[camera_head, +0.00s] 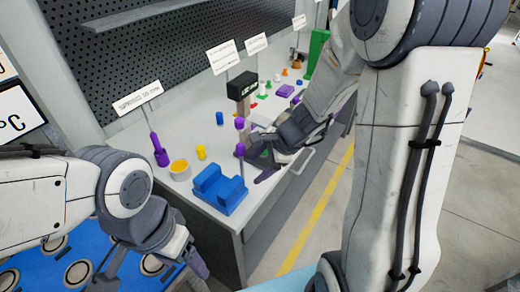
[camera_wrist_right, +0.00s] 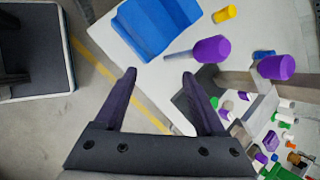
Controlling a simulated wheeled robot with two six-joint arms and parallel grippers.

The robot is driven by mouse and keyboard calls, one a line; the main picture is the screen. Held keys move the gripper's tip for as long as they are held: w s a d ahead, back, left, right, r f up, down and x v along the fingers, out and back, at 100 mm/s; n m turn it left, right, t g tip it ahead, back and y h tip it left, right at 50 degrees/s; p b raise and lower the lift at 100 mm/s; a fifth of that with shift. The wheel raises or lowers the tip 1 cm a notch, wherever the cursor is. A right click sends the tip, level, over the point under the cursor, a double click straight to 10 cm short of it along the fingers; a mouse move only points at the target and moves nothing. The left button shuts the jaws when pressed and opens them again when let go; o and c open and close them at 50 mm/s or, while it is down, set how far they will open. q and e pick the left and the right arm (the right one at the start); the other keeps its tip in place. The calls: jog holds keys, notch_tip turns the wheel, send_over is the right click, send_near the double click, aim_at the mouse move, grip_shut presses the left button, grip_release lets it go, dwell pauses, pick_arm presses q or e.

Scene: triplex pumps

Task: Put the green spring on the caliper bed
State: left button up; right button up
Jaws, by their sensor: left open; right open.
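A black-headed instrument with a small display (camera_head: 242,86), likely the caliper, stands on the bench on a post, with purple knobs below it. In the right wrist view, two purple knobs (camera_wrist_right: 211,49) show beside its grey post. A small green piece (camera_wrist_right: 214,102) shows just past my right finger; I cannot tell whether it is the green spring. My right gripper (camera_wrist_right: 159,74) is open and empty, its fingers above the bench's front edge, with the knobs to their right. In the head view my left gripper (camera_head: 152,268) is open at the bottom left, away from the bench top.
A blue cradle-shaped block (camera_head: 219,189) sits near the bench's front corner. A yellow-topped cup (camera_head: 180,169), a yellow cylinder (camera_head: 201,153), a blue cylinder (camera_head: 219,118) and a purple stand (camera_head: 160,152) are nearby. Several small coloured parts lie farther along. A perforated wall (camera_head: 150,60) backs the bench.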

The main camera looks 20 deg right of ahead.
jog(key=w+d+f+m+t, duration=0.1)
jog(key=w+d+m, duration=0.1)
jog(key=w+m, duration=0.1)
jog(key=w+d+f+m+t, duration=0.1)
jog(key=w+d+m, duration=0.2)
jog(key=w+m, duration=0.1)
jog(key=w+d+f+m+t+h, duration=0.1)
jog(key=w+d+m+t, duration=0.1)
jog(key=w+m, duration=0.2)
jog(key=shift+d+m+b, duration=0.35)
jog(key=shift+m+b, duration=0.05)
jog(key=shift+m, duration=0.3)
jog(key=shift+s+d+f+p+x, duration=0.1)
jog(key=shift+x, duration=0.95)
jog(key=shift+s+d+f+p+x, duration=0.1)
jog(key=shift+p+x, duration=0.05)
jog(key=shift+x, duration=0.85)
jog(key=shift+d+f+p+x, duration=0.1)
jog(key=shift+x, duration=0.95)
grip_shut()
